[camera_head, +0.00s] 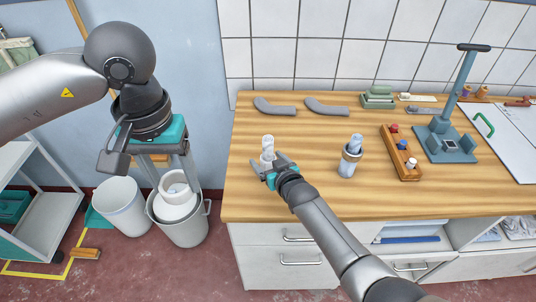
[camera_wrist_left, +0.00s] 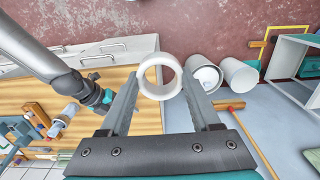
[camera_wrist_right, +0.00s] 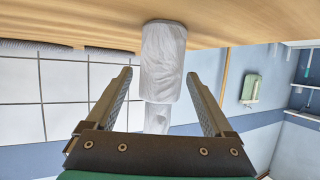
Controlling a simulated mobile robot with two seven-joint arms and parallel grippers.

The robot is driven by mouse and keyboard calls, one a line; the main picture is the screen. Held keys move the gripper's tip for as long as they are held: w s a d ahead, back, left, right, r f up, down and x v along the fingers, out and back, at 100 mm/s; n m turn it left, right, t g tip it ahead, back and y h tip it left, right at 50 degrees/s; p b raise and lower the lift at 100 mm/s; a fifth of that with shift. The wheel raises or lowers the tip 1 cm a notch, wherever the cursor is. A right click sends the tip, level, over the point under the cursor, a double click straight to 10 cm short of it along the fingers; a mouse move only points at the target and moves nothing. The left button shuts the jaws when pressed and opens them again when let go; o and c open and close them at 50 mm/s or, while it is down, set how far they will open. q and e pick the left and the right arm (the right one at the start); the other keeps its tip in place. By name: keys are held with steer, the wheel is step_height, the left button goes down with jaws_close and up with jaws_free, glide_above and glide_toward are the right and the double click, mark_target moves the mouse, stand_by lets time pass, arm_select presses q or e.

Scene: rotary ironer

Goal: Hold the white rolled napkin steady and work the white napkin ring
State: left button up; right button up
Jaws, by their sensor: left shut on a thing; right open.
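The white napkin ring (camera_wrist_left: 145,75) is gripped between the fingers of my left gripper (camera_wrist_left: 160,90), its round opening facing the left wrist camera. In the head view the ring (camera_head: 173,178) hangs in the air left of the worktop, above a metal bucket. The white rolled napkin (camera_head: 268,143) stands upright near the worktop's left end, wider at its lower part. My right gripper (camera_head: 270,170) is open close to it. In the right wrist view the napkin (camera_wrist_right: 162,60) stands between the spread fingers (camera_wrist_right: 160,100), with a visible gap on each side.
A wooden rack (camera_head: 401,155) with small coloured pieces and a blue-grey stand (camera_head: 447,140) are further right. Two grey curved pieces (camera_head: 326,107) lie behind. The metal bucket (camera_head: 183,232) and white bin (camera_head: 122,208) stand on the floor.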

steer(key=shift+s, duration=0.1)
steer(key=v, duration=1.2)
stand_by(0.4)
steer(key=shift+r, duration=0.1)
